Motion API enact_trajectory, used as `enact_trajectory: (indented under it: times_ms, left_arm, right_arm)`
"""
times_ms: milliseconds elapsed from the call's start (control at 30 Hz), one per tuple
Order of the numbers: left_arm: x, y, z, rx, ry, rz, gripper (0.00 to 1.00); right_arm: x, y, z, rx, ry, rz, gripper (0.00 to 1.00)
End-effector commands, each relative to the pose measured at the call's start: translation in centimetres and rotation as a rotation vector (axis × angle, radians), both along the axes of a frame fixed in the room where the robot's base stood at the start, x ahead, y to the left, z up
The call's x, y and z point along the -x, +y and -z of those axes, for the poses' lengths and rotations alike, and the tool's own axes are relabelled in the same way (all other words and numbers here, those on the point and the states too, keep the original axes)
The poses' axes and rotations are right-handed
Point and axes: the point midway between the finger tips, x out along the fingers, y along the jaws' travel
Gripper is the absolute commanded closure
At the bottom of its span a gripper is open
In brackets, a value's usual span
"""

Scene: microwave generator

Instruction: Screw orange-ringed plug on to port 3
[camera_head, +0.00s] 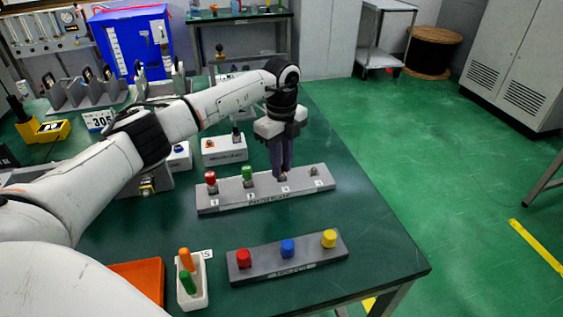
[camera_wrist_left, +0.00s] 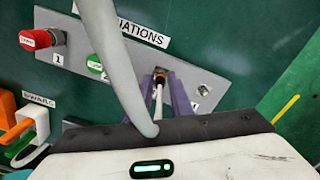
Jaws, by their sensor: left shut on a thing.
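The grey port panel (camera_head: 236,198) lies on the green table with a row of numbered ports. My left gripper (camera_head: 282,174) points straight down over port 3, its purple fingers shut. In the left wrist view, a small plug with an orange ring (camera_wrist_left: 159,76) sits between the fingertips, with a thin pale stem running back toward me. The fingers mostly hide port 3, so I cannot tell whether the plug is seated on it. My right gripper is in neither view.
A red cap (camera_head: 211,177) and a green cap (camera_head: 247,174) stand on ports 1 and 2. Port 4 (camera_head: 315,171) is bare. In front lies a strip (camera_head: 315,258) with red, blue and yellow caps. A white holder (camera_head: 192,291) has orange and green markers.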

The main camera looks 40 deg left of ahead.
Motion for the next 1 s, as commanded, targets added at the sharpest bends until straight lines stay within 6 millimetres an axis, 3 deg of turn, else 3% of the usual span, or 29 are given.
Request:
enact_trajectory:
  times_ms: [1000]
  left_arm:
    - [0.0,-0.01,-0.07,0.001,-0.001,0.946,1.0]
  right_arm:
    - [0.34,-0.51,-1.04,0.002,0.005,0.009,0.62]
